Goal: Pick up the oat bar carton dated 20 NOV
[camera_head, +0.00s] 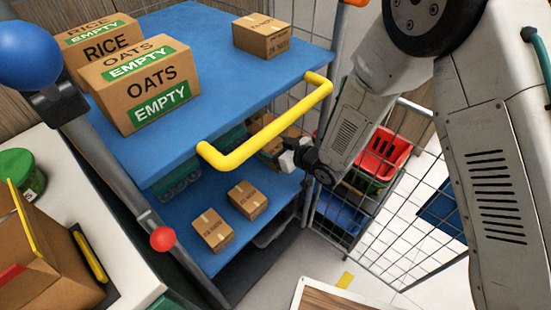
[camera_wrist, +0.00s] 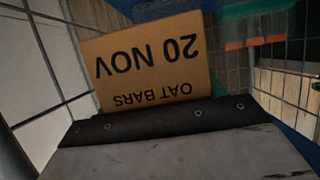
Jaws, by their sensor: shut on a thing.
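The oat bar carton (camera_wrist: 150,62) is brown cardboard and fills the middle of the wrist view. Its face reads "20 NOV" and "OAT BARS", upside down in that view. My gripper (camera_head: 292,158) is at the right side of the blue cart, below the yellow handle, and is shut on this carton. In the wrist view, the dark edge of my gripper (camera_wrist: 160,122) covers the carton's near edge. In the head view the held carton is hard to tell from the brown boxes behind the handle.
The blue cart's top (camera_head: 205,40) bears an OATS box (camera_head: 150,85), a RICE box (camera_head: 95,38) and a small carton (camera_head: 262,38). Two small cartons (camera_head: 213,230) (camera_head: 247,200) lie on the lower shelf. The yellow handle (camera_head: 265,125) juts out. A wire cage (camera_head: 385,235) holds a red crate (camera_head: 383,148).

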